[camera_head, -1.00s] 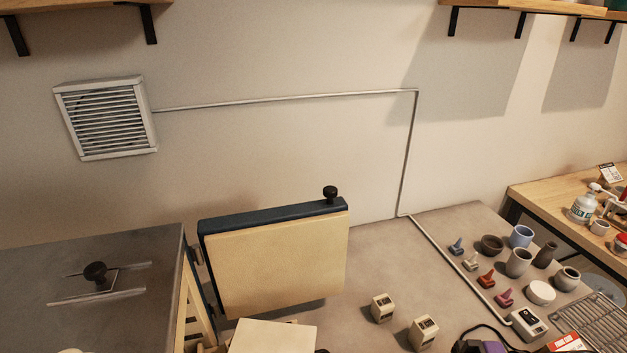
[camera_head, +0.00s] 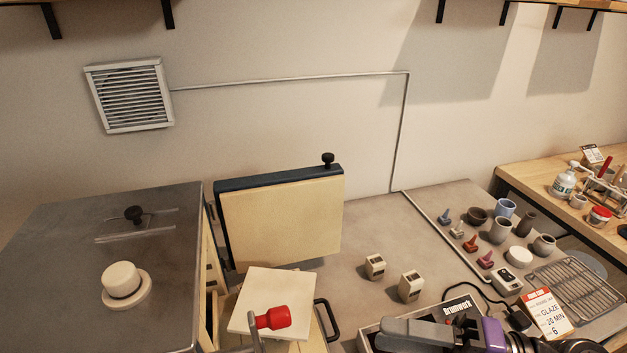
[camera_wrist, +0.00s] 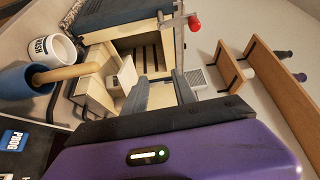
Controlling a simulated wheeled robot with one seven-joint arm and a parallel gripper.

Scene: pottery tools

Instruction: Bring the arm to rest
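My gripper (camera_wrist: 156,84) shows in the wrist view as two grey fingers set apart, with no object seen held between them. It also shows in the head view at the lower right, where a grey finger (camera_head: 420,331) and part of the purple body (camera_head: 490,336) are in view. There the arm reaches in from the bottom right and the finger points left, in front of the worktop. In the wrist view the fingers point towards an open box-like kiln (camera_wrist: 150,50) with a slatted inside; I cannot tell the distance.
A raised cream and blue lid (camera_head: 280,220) stands behind a cream slab (camera_head: 270,302) with a red-ended handle (camera_head: 272,318). A white mug (camera_wrist: 53,50) is at left in the wrist view.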

